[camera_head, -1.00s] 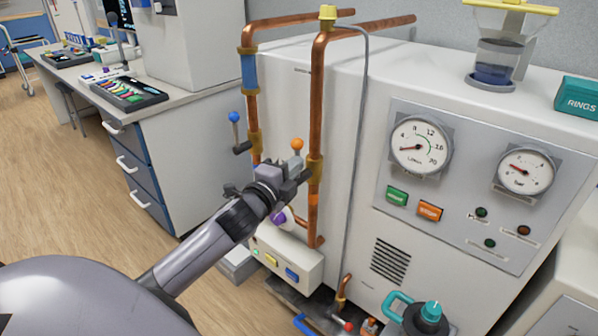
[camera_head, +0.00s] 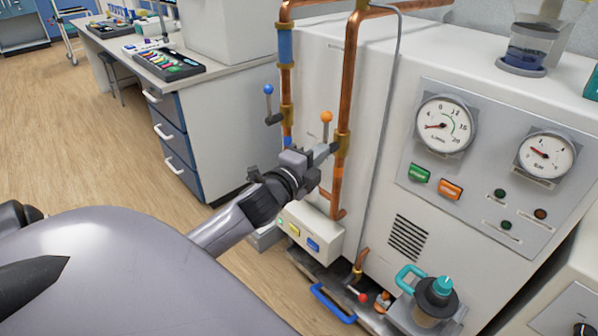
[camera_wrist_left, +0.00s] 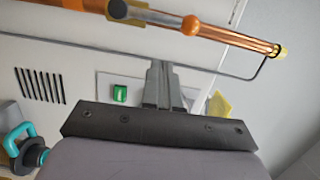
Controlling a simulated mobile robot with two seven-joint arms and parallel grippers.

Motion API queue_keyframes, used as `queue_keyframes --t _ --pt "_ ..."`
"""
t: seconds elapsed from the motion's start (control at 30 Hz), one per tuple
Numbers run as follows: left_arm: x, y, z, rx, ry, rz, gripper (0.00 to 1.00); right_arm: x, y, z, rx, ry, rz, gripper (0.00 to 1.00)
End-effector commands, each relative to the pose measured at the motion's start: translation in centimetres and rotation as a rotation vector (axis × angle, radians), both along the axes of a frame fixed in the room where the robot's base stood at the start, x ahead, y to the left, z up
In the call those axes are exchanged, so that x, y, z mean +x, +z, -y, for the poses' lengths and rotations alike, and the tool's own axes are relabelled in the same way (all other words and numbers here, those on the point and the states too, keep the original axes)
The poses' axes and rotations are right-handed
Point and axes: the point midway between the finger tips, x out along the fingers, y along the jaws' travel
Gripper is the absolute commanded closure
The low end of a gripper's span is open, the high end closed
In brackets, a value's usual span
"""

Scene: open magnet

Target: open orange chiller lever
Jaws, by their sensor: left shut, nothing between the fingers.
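The orange lever is a ball knob (camera_head: 326,117) on a short stem, at a brass fitting on the right-hand copper pipe of the white chiller (camera_head: 470,70). An orange ball (camera_wrist_left: 190,25) also shows at the top of the left wrist view, against the copper pipe. My left gripper (camera_head: 322,155) is just below the knob and beside the pipe. Its fingers are shut and empty, and in the left wrist view they (camera_wrist_left: 163,75) point toward the pipe, with a gap in that picture. Contact with the lever cannot be told. My right gripper is not in view.
A blue-knobbed lever (camera_head: 268,89) stands left on the other copper pipe (camera_head: 287,75). A white box with coloured buttons (camera_head: 312,243) sits below the gripper. A thin grey pipe (camera_head: 385,120) runs down the chiller's front. A drawer bench (camera_head: 225,130) stands left, with open floor before it.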

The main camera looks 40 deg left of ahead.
Motion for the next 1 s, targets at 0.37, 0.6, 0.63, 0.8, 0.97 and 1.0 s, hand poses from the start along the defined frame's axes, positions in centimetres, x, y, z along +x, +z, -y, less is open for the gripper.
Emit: queue_keyframes --t 0.37,0.6,0.63,0.8,0.97,1.0 --pt "-5.4 -0.1 0.6 -0.002 0.0 -0.002 1.0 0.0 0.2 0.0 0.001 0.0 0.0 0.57" --pt "-7.0 0.0 0.8 -0.001 0.0 0.0 1.0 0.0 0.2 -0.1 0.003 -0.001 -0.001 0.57" --pt "-7.1 0.0 0.8 -0.001 0.0 0.0 1.0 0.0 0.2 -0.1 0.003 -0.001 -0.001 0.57" --pt "-7.2 0.0 0.8 -0.001 0.0 0.0 1.0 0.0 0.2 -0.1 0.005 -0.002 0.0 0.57" --pt "-7.4 -0.6 1.1 -0.027 -0.002 -0.012 1.0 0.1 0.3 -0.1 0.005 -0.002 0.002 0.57" --pt "-7.6 -1.4 1.4 -0.065 -0.005 -0.028 1.0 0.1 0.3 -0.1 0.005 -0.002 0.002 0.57"
